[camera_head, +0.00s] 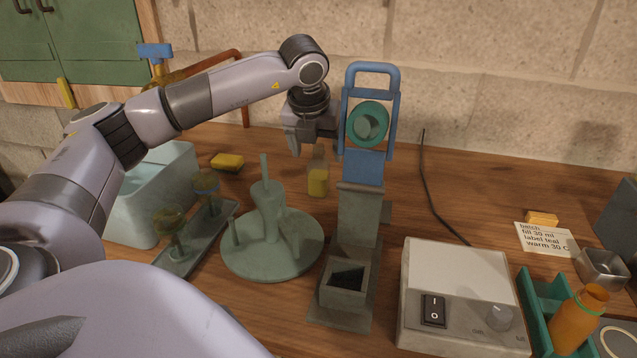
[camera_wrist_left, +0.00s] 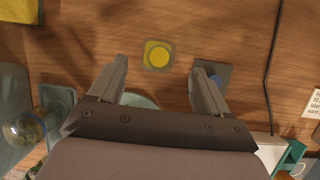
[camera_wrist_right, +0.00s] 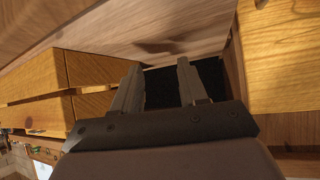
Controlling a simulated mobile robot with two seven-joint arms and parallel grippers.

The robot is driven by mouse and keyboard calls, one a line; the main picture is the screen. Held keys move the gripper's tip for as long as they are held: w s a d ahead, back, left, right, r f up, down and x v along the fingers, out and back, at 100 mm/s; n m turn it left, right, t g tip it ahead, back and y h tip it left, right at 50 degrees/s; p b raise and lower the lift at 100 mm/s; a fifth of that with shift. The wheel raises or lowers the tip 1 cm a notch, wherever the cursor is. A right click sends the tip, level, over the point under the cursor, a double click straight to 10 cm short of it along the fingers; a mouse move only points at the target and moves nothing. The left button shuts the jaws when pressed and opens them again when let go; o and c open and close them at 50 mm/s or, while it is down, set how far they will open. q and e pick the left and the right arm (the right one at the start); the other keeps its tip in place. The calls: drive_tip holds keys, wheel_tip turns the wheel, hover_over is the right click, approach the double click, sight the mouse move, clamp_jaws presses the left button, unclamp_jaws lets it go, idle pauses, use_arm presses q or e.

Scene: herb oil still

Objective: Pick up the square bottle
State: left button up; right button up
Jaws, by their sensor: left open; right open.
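The square bottle (camera_head: 318,182) stands upright on the wooden table in the head view, clear-walled with yellow contents. In the left wrist view the square bottle (camera_wrist_left: 158,55) shows from above as a pale square with a yellow disc. My left gripper (camera_head: 309,148) is open and empty, pointing down above the bottle. In the left wrist view the bottle lies just beyond and between the fingertips (camera_wrist_left: 160,70), with no contact visible. My right gripper (camera_wrist_right: 159,68) is open and empty in the right wrist view, near wooden drawer-like boxes. It is outside the head view.
A press-like stand with a blue handle (camera_head: 371,70) rises close right of the left gripper. A green round stand (camera_head: 272,262) is in front. A yellow sponge (camera_head: 228,161) and a pale blue bin (camera_head: 125,215) are left. A white switch box (camera_head: 455,275) is front right.

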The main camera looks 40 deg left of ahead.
sight(317, 158)
use_arm(q)
drive_tip(key=x, duration=0.6)
drive_tip(key=shift+a+f+p, duration=0.15)
drive_tip(key=shift+f+p, duration=0.15)
drive_tip(key=shift+p, duration=0.1)
drive_tip(key=c, duration=1)
drive_tip(key=shift+c, duration=0.8)
drive_tip(key=shift+r, duration=0.2)
